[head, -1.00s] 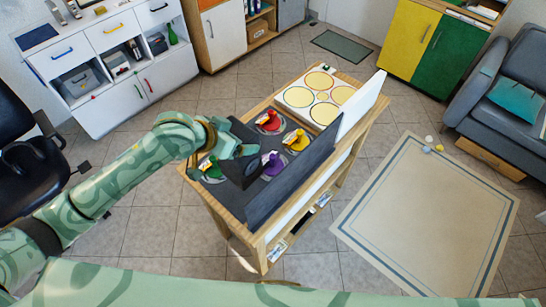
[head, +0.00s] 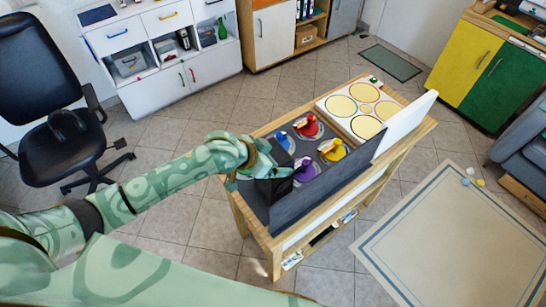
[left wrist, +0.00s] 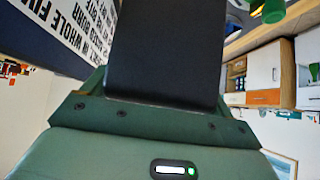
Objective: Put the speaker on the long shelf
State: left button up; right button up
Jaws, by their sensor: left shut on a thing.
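My left gripper (head: 262,175) is over the near left part of a wooden stand. It is shut on a dark block, which I take to be the speaker (head: 275,190). In the left wrist view a plain dark block (left wrist: 165,50) rises from my green hand; the fingertips cannot be made out there. The stand has a long low shelf (head: 320,240) under its top, with small white and dark things on it; I cannot tell whether this is the long shelf. My right gripper is not in view.
Blue (head: 284,140), red (head: 308,127), yellow (head: 333,150) and purple (head: 304,170) knobbed pieces stand close beside my gripper. A dark panel (head: 310,195) and a white panel (head: 405,122) rise along the stand's edge.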

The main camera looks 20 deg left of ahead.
pick_arm(q)
jog(key=o, duration=1.8)
jog(key=shift+f, duration=0.1)
jog(key=shift+o, duration=0.2)
jog(key=p+v, duration=0.3)
jog(key=v, duration=0.9)
